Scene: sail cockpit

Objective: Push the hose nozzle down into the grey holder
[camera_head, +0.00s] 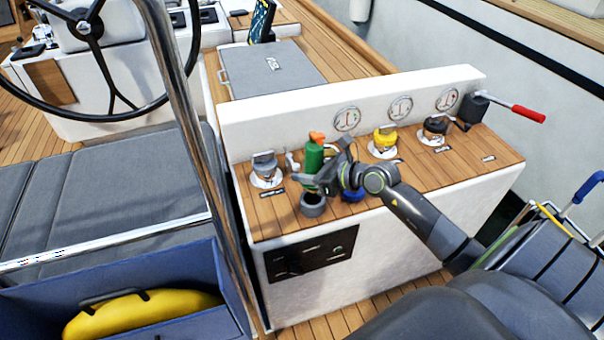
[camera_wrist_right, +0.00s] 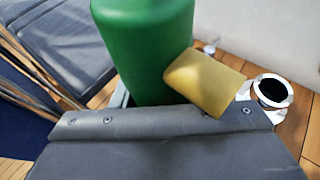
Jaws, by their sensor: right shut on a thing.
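The hose nozzle (camera_head: 313,159) is green with an orange top and stands about upright over the wooden console top. My right gripper (camera_head: 326,180) is shut on it, reaching in from the right. The grey holder (camera_head: 313,206) is a short round cup with a dark opening, just below the nozzle at the console's front edge. I cannot tell whether the nozzle's lower end is inside the opening. In the right wrist view the green nozzle body (camera_wrist_right: 143,45) rises behind the grey gripper, with a yellowish piece at its side; the holder is not visible there. My left gripper is out of view.
A blue cap (camera_head: 353,195) is close right of the gripper. A yellow-capped fitting (camera_head: 384,140), a black one (camera_head: 435,128) and a grey-capped one (camera_head: 265,166) stand around. A steel rail (camera_head: 184,110) runs left of the console.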

